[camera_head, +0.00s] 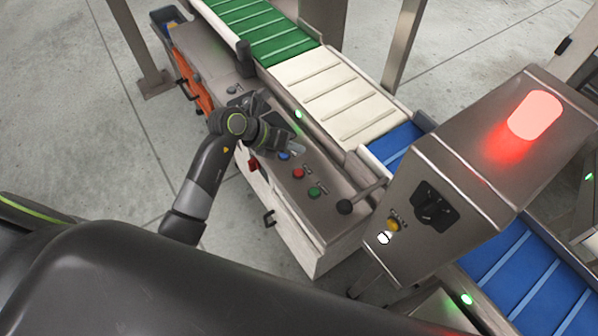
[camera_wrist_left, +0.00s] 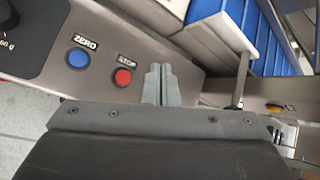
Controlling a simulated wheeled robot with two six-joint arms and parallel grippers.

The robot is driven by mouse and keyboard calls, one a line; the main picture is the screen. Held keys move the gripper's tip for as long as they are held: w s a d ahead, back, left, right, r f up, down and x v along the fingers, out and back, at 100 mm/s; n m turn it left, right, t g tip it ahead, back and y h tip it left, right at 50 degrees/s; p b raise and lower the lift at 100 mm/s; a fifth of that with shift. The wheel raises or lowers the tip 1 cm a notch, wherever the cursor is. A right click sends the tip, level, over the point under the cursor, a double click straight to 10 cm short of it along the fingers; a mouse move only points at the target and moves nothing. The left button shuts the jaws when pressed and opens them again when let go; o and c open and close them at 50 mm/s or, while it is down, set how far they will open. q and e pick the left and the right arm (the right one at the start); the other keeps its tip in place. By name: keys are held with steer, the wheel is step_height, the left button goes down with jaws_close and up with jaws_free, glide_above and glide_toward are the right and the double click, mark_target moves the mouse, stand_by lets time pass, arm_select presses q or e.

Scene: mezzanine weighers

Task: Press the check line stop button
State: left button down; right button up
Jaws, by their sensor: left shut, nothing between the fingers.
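The red stop button (camera_head: 298,173) sits on the sloped grey panel between a blue button (camera_head: 284,155) and a green button (camera_head: 314,190). In the left wrist view the red button (camera_wrist_left: 122,77) carries the label STOP, and the blue button (camera_wrist_left: 78,58) is labelled ZERO. My left gripper (camera_head: 298,147) is shut and empty, above the panel near the blue button in the head view. In the left wrist view its closed fingers (camera_wrist_left: 158,84) show just right of the red button, apart from it in the picture. The green button is not visible there. My right gripper is not in view.
A steel box (camera_head: 455,175) with a black rotary switch (camera_head: 434,205) and a lit red beacon (camera_head: 534,115) stands at right. Conveyor belts (camera_head: 340,98) run behind the panel.

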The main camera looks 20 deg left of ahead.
mark_target(295, 174)
arm_select(q)
step_height(295, 174, down, 8)
steer(key=b, duration=0.6)
steer(key=shift+r, duration=0.25)
steer(key=shift+f+b, duration=0.3)
steer(key=shift+f, duration=0.05)
stand_by(1.1)
steer(key=shift+f, duration=0.4)
